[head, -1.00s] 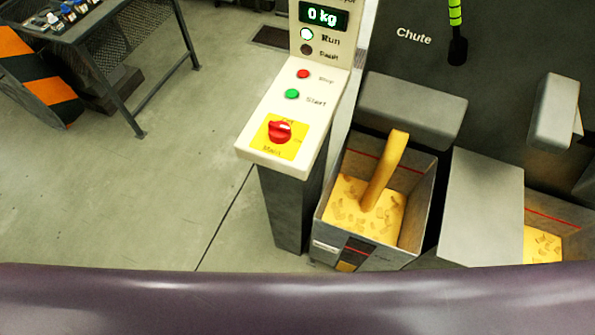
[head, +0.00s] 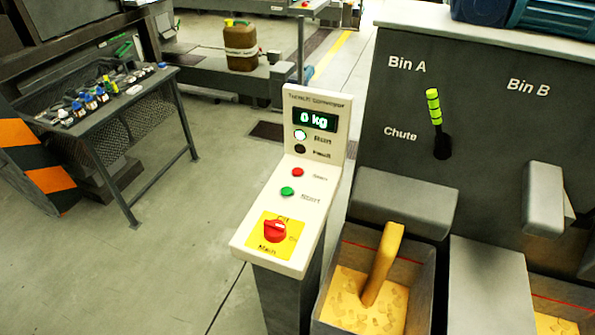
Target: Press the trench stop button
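A cream control pedestal (head: 256,204) stands in the middle of the head view, with a tilted panel and an upright display. The display (head: 316,120) reads 0 kg, and the label above it looks like "Trench conveyor". The red stop button (head: 298,172) sits on the panel above the green start button (head: 287,191). A red rotary main switch (head: 275,231) on a yellow plate is at the panel's near end. The Run lamp (head: 300,135) looks lit white-green; the Fault lamp (head: 300,149) is dark. Neither of my grippers is in view.
A bin (head: 428,300) of yellow material, fed by a yellow stream, stands right of the pedestal. A dark wall carries a green-and-black lever (head: 436,122) beside the Chute label. A table (head: 135,105) with tools is at left. The floor (head: 190,245) left of the pedestal is clear.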

